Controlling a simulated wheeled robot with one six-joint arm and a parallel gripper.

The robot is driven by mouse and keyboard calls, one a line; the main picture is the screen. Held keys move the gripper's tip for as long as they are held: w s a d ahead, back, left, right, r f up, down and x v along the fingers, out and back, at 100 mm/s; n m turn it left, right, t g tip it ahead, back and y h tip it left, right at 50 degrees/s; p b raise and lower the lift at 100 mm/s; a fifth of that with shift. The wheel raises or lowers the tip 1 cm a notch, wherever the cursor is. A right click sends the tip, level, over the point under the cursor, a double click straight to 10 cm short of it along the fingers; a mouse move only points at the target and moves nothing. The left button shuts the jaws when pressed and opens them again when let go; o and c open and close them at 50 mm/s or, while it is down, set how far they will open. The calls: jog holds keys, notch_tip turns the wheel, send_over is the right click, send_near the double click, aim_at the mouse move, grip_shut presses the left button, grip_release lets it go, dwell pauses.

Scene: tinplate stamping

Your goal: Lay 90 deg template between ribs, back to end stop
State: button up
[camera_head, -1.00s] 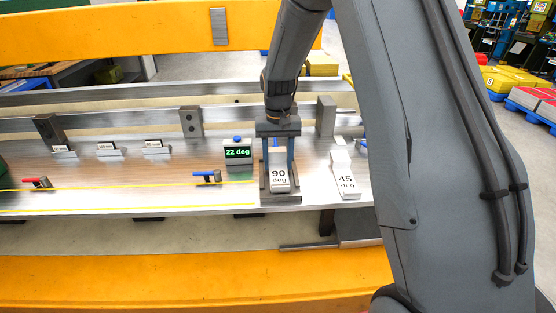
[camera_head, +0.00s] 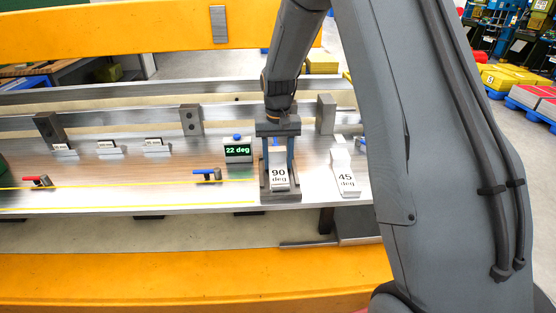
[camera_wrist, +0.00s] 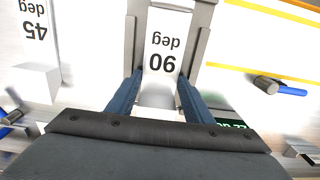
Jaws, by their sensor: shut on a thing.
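The white 90 deg template (camera_head: 279,178) lies in a grey fixture (camera_head: 281,197), between its two upright ribs. In the wrist view the template (camera_wrist: 168,45) shows its label upside down, with a grey rib on each side. My gripper (camera_head: 277,165) reaches down over the fixture. Its blue fingers (camera_wrist: 160,86) are shut on the template's rear part. The end stop is not clearly visible, and I cannot tell whether the template touches it.
A white 45 deg template (camera_head: 346,181) stands just right of the fixture. A display reading 22 deg (camera_head: 238,152) and a blue-handled clamp (camera_head: 206,175) are to the left. A red-handled clamp (camera_head: 37,181) lies farther left. The plate between the clamps is clear.

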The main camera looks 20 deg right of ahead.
jog(key=shift+s, duration=0.2)
dwell(0.5)
jog(key=o, duration=1.3)
notch_tip(320, 180, up, 8)
jog(key=b, duration=0.1)
jog(key=shift+b, duration=0.4)
